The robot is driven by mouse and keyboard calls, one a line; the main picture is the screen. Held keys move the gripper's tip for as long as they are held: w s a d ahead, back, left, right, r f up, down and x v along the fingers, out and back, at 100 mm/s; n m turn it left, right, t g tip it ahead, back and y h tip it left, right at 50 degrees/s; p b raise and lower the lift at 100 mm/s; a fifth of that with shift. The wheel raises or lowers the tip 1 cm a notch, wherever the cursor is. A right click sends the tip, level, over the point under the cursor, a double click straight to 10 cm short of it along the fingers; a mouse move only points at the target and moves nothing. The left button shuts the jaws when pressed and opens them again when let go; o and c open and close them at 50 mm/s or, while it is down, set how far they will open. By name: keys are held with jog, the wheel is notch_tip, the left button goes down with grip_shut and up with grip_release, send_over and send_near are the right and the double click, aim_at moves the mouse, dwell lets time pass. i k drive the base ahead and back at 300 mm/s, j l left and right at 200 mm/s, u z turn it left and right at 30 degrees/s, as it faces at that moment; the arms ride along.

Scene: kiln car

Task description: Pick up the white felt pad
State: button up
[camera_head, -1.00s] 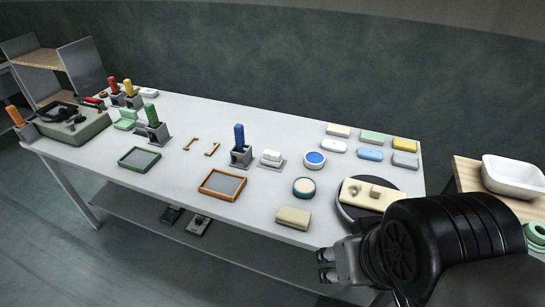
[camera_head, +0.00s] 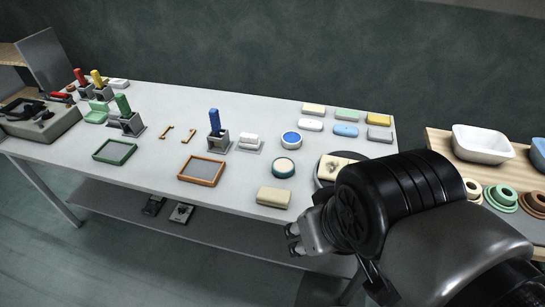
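A small white pad with rounded ends (camera_head: 311,125) lies flat on the grey table, at the back right, among several coloured pads. It seems to be the white felt pad, though its material cannot be told at this size. Another white block (camera_head: 250,137) rests on a small grey holder left of it, and a third white piece (camera_head: 118,83) lies at the far left back. My gripper (camera_head: 292,240) is just off the table's front edge, well away from the white pad. Its two fingertips are apart with nothing visible between them.
Beige (camera_head: 314,109), green (camera_head: 347,115), yellow (camera_head: 379,119), blue (camera_head: 346,131) and grey (camera_head: 379,135) pads surround the white pad closely. A wooden-topped table with a white basin (camera_head: 482,146) stands at right.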

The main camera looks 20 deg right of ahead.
aim_at(249, 141)
jog(key=i+j+z, duration=0.6)
jog(key=j, duration=0.35)
jog(key=i+j+z, duration=0.2)
jog(key=j, duration=0.2)
jog(key=i+j+z, duration=0.15)
jog(key=j, duration=0.25)
jog(key=i, duration=0.05)
